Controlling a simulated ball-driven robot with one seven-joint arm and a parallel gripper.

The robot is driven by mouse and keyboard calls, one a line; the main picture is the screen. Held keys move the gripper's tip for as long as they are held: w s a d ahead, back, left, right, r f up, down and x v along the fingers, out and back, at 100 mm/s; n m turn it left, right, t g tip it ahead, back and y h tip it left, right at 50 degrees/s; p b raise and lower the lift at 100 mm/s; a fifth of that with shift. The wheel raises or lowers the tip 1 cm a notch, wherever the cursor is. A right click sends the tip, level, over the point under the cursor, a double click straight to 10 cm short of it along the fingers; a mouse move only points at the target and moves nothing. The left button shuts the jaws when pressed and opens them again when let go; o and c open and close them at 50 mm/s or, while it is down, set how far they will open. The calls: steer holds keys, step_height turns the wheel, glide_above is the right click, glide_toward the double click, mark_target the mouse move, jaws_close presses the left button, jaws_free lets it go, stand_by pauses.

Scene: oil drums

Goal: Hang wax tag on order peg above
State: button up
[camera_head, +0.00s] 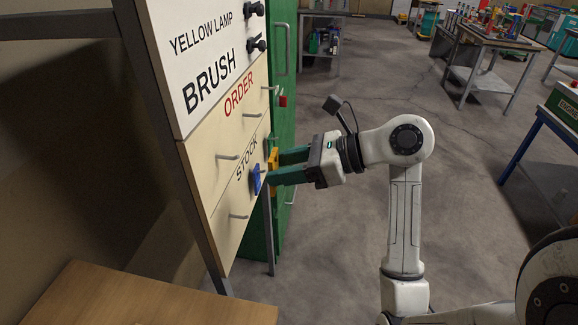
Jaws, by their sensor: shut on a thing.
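My gripper (276,168) is at the lower right part of the board, its two green fingers pointing left. It is shut on a yellow tag (272,158), partly hidden by the fingers. The tag is beside the STOCK row; I cannot tell whether it still touches a peg. No wording on it is readable, so I cannot confirm it is the wax tag. The order pegs (252,115) stick out under the red ORDER lettering, above my gripper. A blue tag (255,179) hangs in the STOCK row, just left of the fingers.
The cream board (205,165) has bare pegs (238,216) low down. A small red thing (283,101) shows near the ORDER row's right end. A green cabinet (284,120) stands behind the board. A wooden tabletop (140,300) is below. Open floor lies right.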

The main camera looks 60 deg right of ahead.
steer(key=shift+w+a, duration=0.25)
steer(key=shift+w, duration=0.4)
steer(key=shift+w+a, duration=0.25)
steer(key=shift+w, duration=0.45)
steer(key=shift+w+a, duration=0.25)
steer(key=shift+w, duration=0.4)
steer(key=shift+w+a, duration=0.25)
steer(key=shift+w, duration=0.4)
steer(key=shift+w+a+f+b, duration=0.15)
steer(key=shift+w+a, duration=0.15)
steer(key=shift+w, duration=0.5)
steer(key=shift+w+a+f+b, duration=0.15)
steer(key=shift+w+a, duration=0.1)
steer(key=shift+w, duration=0.55)
stand_by(1.0)
stand_by(0.4)
steer(key=o, duration=1.1)
steer(key=shift+s, duration=0.1)
steer(key=b+v, duration=0.1)
steer(key=v, duration=0.8)
steer(key=shift+d, duration=0.1)
steer(key=shift+v, duration=0.8)
